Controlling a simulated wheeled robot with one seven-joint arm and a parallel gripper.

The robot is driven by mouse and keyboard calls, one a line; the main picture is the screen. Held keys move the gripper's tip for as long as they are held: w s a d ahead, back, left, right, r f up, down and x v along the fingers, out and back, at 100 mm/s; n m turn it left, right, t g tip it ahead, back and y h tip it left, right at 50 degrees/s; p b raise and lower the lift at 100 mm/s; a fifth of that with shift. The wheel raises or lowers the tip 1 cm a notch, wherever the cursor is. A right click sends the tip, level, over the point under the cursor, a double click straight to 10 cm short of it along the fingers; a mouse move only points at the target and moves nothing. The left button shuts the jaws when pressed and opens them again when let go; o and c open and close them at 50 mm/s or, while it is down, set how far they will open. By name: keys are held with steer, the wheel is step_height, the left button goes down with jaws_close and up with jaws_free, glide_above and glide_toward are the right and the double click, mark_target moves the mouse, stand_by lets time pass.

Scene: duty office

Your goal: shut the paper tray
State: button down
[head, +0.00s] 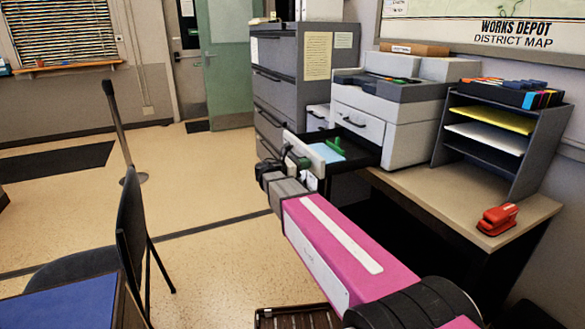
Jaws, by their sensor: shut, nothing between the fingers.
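The paper tray (366,154) is pulled out of the grey and white printer (385,105) on the desk. Its pale front panel (303,146) faces left, towards my arm. Light blue paper (327,153) lies in it, with a green object (336,145) on top. My gripper (295,160) is shut and empty, at the outer side of the front panel. The wrist hides part of the fingers, and I cannot tell whether they touch the panel.
A closed white drawer (361,124) with a dark handle sits in the printer above the tray. A grey filing cabinet (290,75) stands behind. A paper sorter (500,130) and red stapler (497,219) are on the desk (440,195). The floor on the left is mostly open.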

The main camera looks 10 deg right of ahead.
steer(key=x, duration=2.9)
steer(key=shift+w+d, duration=0.15)
steer(key=shift+d, duration=0.1)
